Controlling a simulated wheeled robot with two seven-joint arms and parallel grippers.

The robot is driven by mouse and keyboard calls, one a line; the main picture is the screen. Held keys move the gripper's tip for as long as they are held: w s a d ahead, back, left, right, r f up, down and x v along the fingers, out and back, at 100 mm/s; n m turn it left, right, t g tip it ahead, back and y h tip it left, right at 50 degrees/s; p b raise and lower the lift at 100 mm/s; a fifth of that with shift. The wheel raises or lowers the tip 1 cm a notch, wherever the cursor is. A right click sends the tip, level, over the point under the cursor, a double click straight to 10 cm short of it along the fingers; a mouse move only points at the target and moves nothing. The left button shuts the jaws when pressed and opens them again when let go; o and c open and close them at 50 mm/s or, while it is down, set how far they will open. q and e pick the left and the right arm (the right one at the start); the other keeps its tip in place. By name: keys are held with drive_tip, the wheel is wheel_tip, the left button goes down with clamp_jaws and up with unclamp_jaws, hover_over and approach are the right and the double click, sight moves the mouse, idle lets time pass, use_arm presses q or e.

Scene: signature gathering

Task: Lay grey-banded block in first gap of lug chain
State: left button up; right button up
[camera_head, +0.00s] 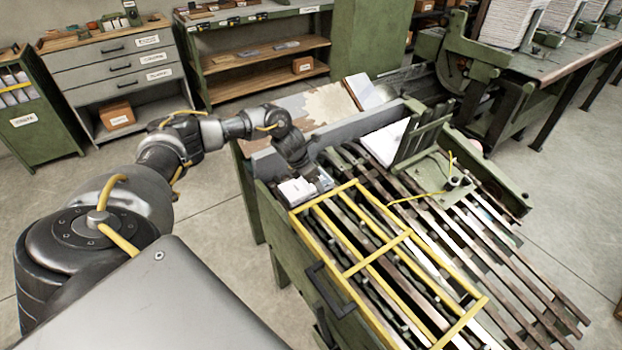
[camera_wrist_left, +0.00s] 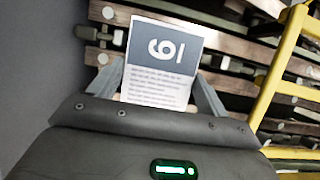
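The grey-banded block (camera_wrist_left: 160,65) is a white printed stack with a dark grey band and a white number, seen in the left wrist view. My left gripper (camera_wrist_left: 160,80) has one finger along each side of it, and both fingertips appear to touch its edges. In the head view the block (camera_head: 296,190) shows white under my left gripper (camera_head: 308,183), at the near left end of the lug chain (camera_head: 350,165). The chain has brown slats with pale lugs and runs to the lower right. Whether the block rests on the slats is hidden. My right gripper is not in view.
A yellow guard frame (camera_head: 408,237) covers the near part of the chain, close right of my left gripper. A grey side rail (camera_head: 350,132) runs behind the gripper. An upright green fence (camera_head: 420,143) with a white stack stands farther along. Shelves and drawers line the back.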

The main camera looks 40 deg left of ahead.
sight(299, 187)
use_arm(q)
drive_tip(key=o, duration=0.4)
drive_tip(key=shift+o, duration=0.2)
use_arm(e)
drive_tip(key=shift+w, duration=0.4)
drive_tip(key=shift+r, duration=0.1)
use_arm(q)
drive_tip(key=shift+r+p, duration=0.3)
drive_tip(key=shift+s+a+r, duration=0.1)
drive_tip(key=shift+s+r, duration=0.05)
drive_tip(key=shift+r, duration=0.15)
drive_tip(key=b+v, duration=0.1)
drive_tip(key=v, duration=1)
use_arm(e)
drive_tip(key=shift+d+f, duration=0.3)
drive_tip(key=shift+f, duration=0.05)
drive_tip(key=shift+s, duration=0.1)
